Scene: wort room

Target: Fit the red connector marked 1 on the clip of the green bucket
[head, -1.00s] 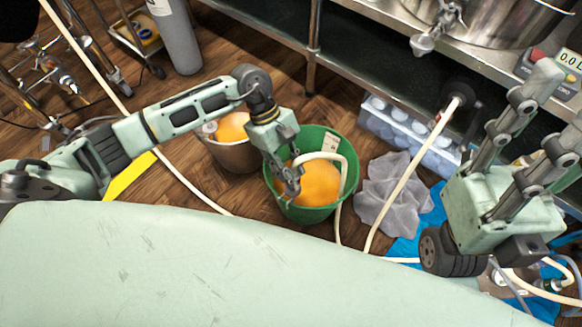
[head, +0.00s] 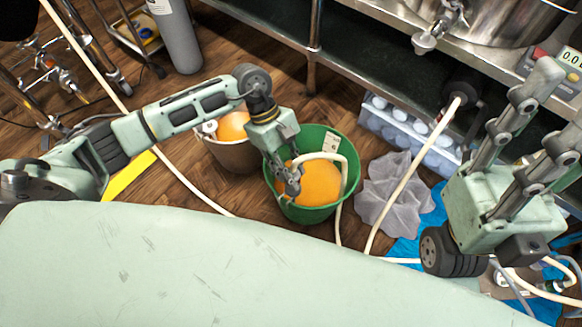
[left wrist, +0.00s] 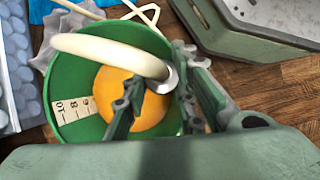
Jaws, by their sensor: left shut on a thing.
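The green bucket (head: 324,133) stands on the floor with orange liquid (head: 318,184) in it; it also shows in the left wrist view (left wrist: 82,62). My left gripper (head: 292,186) is at the bucket's near-left side, pointing down, shut on the end of a cream hose (head: 343,168). In the left wrist view the hose (left wrist: 105,46) arches over the bucket to a metal collar (left wrist: 163,79) between my fingers (left wrist: 150,100). No red or number shows there; the fingers hide the connector. The bucket's clip is not clearly visible. My right gripper (head: 560,112) is open and empty at the right.
A second bucket (head: 232,155) with orange liquid stands left of the green one. A grey cloth (head: 393,195), a blue sheet (head: 432,215) and a pale crate (head: 405,135) lie to the right. A steel shelf (head: 350,75) runs behind. A hose (head: 408,180) slants across the cloth.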

